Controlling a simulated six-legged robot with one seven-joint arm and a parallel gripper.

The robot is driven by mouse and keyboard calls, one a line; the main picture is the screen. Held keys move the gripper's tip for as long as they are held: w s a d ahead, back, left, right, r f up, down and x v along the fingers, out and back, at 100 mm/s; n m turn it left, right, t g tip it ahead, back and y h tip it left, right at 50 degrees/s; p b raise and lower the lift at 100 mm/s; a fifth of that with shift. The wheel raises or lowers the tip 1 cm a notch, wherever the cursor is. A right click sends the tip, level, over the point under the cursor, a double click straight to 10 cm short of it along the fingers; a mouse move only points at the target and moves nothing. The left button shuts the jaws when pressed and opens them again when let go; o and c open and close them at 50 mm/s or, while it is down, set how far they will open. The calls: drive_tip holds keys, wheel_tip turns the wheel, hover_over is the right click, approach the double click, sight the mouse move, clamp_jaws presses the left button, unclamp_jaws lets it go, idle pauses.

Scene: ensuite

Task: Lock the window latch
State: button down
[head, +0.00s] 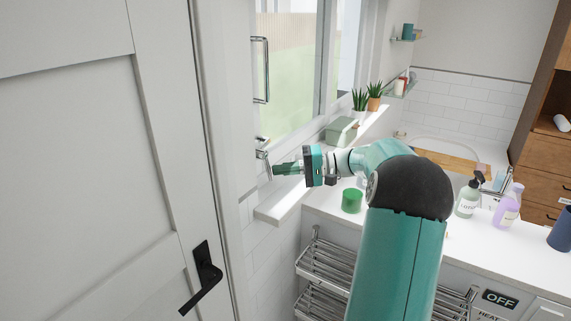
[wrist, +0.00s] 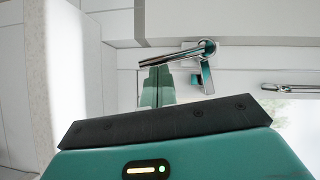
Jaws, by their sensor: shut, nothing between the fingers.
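The chrome window latch (head: 262,152) is on the window frame low at the left, above the sill. Its lever hangs down and slightly right in the head view. In the wrist view the latch (wrist: 180,54) shows a round pivot and a slim lever reaching left from it. My gripper (head: 275,170) is shut and empty, with its green fingers pointing left, right beside the lever's lower end. In the wrist view the fingertips (wrist: 156,75) lie just below the lever's free end and overlap it in the picture. I cannot tell whether they touch.
A chrome window handle (head: 261,70) is higher on the frame. The white sill (head: 281,199) runs below, with a green box (head: 341,131) and potted plants (head: 360,101) farther along. A green cup (head: 352,200) stands on the counter. A white door (head: 80,150) fills the left.

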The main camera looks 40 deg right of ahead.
drive_tip(key=shift+s+a+f+m, duration=0.1)
drive_tip(key=shift+a+f+m, duration=0.15)
drive_tip(key=shift+a+m, duration=0.15)
drive_tip(key=shift+s+a+f, duration=0.1)
drive_tip(key=shift+a+f, duration=0.05)
idle(0.6)
